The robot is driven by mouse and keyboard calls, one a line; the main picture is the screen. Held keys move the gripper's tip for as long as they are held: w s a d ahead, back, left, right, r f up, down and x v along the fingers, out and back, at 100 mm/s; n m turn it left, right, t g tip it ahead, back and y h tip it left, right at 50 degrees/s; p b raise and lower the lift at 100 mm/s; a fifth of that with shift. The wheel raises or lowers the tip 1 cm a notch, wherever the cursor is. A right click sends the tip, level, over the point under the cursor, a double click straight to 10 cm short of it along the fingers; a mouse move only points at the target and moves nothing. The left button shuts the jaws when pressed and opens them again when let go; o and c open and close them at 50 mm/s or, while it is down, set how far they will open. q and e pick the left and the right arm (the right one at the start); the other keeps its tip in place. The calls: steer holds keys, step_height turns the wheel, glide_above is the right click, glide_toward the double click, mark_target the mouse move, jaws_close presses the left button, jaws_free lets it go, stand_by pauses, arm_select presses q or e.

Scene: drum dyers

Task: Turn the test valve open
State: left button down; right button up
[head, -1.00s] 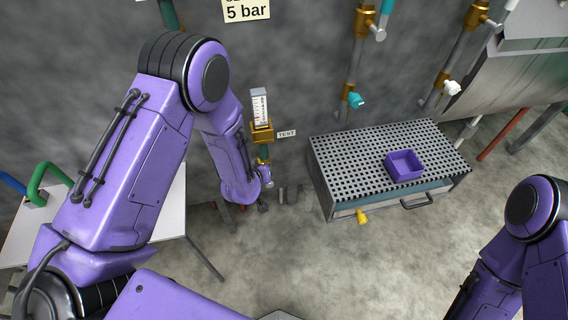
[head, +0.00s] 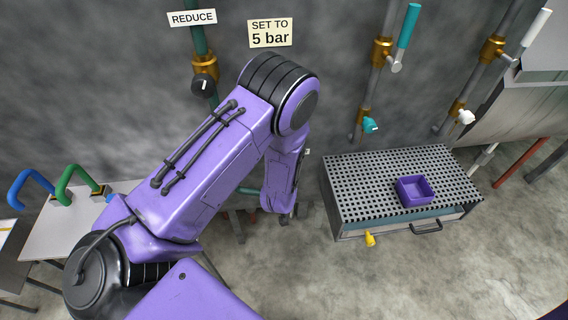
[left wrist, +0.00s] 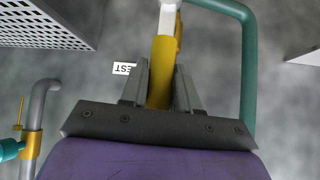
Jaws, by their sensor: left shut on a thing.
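In the left wrist view, my left gripper (left wrist: 161,62) has its two grey fingers on either side of a yellow upright part (left wrist: 160,90), shut on it. This appears to be the handle of the test valve. A paler grey piece (left wrist: 168,20) joins its upper end. A partly covered, upside-down TEST label (left wrist: 121,69) is on the wall just left of the fingers. In the head view, my left forearm hides the valve and most of the gripper. I cannot tell how far the handle is turned. My right gripper is out of view.
A perforated bench (head: 345,190) with a purple tray (head: 416,190) stands right of my left arm. A teal pipe (left wrist: 248,75) runs close to the gripper. A black knob (head: 203,84) hangs under the REDUCE sign (head: 192,18).

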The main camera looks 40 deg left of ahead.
arm_select(q)
steer(key=c, duration=0.9)
jaws_free()
steer(key=shift+w+r, duration=0.25)
steer(key=shift+r, duration=0.05)
steer(key=shift+s+f, duration=0.1)
steer(key=shift+d, duration=0.1)
steer(key=b+v, duration=0.1)
steer(key=v, duration=0.9)
steer(key=shift+s+r, duration=0.15)
steer(key=shift+r, duration=0.1)
